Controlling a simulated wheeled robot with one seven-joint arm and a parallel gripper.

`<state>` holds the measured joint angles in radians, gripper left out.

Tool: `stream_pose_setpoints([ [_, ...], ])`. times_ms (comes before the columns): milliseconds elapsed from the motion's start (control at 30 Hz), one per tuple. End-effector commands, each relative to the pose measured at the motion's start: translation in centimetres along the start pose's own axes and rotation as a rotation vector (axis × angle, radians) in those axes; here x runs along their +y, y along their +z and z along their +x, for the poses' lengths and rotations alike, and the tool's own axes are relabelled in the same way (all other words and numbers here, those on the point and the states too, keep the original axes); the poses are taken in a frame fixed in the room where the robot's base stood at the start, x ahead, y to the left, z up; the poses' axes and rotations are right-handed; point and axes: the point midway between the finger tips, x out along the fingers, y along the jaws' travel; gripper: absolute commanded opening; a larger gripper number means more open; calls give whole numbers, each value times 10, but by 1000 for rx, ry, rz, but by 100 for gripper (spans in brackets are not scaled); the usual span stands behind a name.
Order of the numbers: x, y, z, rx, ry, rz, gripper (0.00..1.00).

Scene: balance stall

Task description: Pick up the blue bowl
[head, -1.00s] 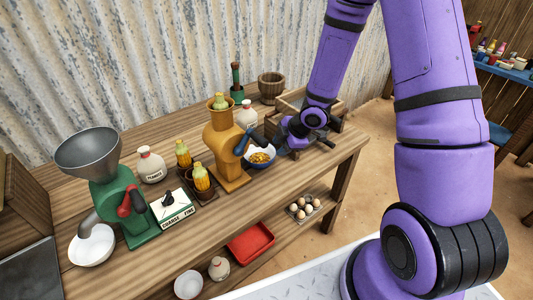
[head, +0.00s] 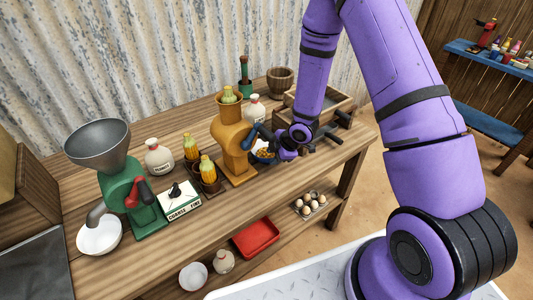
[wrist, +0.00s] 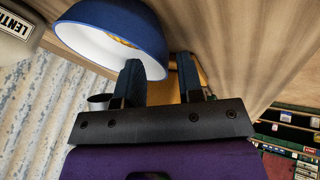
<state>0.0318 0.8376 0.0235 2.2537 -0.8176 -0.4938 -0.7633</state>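The blue bowl (wrist: 140,25) has a blue outside, a white inside and yellow contents. In the head view the bowl (head: 262,159) stands on the wooden table beside the orange grinder, partly hidden by my gripper (head: 281,152). In the wrist view my gripper (wrist: 159,62) is open, its two dark fingers apart. The bowl's near rim and wall lie at the fingertips, one finger overlapping the white inside and the other on the outer side. I cannot tell whether they touch the bowl.
The orange grinder (head: 232,135) stands close left of the bowl. A wooden crate (head: 335,103) and a white jar (head: 256,108) are behind it. A green grinder (head: 122,190) stands at left. Eggs (head: 311,203) and a red tray (head: 256,240) are on the lower shelf.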

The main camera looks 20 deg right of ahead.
Motion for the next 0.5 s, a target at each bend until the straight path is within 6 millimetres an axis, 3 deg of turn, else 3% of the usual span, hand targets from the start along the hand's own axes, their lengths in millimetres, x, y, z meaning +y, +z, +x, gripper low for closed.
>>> stream_pose_setpoints([
  [100, 0, 0, 10, 0, 0, 0, 35],
  [367, 0, 0, 11, 0, 1, 1, 35],
  [500, 0, 0, 11, 0, 1, 1, 7],
])
